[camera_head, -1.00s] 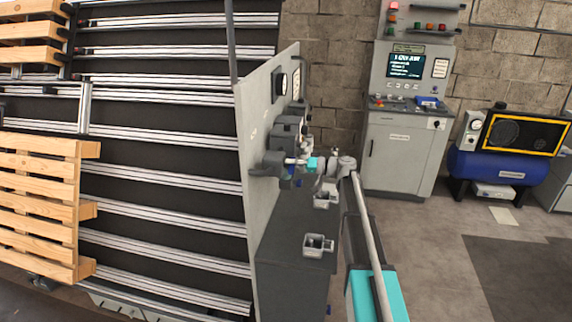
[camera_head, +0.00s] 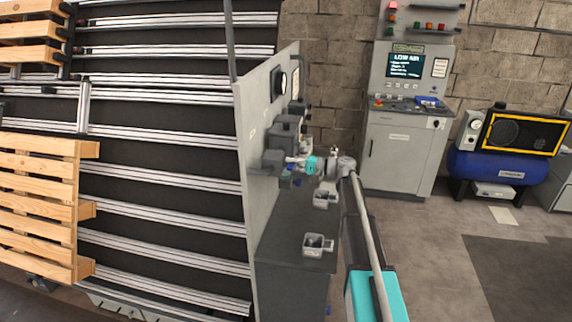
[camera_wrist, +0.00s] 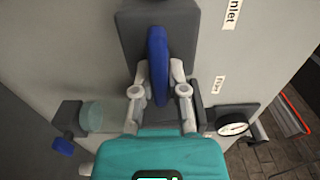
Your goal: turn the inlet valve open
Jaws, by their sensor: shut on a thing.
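The inlet valve's blue handle (camera_wrist: 158,65) stands upright in the wrist view, in front of a dark valve body (camera_wrist: 155,18) on the grey panel. My gripper (camera_wrist: 159,72) has one finger on each side of the handle and is shut on it. In the head view my gripper (camera_head: 297,161) reaches the panel from the right, and the handle between its fingers is too small to make out. An "Inlet" label (camera_wrist: 232,14) is to the right of the valve body.
A round gauge (camera_wrist: 232,128) is low right of the gripper; a clear bowl (camera_wrist: 92,116) and a blue knob (camera_wrist: 63,146) are low left. Grey holders (camera_head: 318,244) sit on the dark bench below the arm. A control cabinet (camera_head: 398,150) and blue compressor (camera_head: 497,165) stand right.

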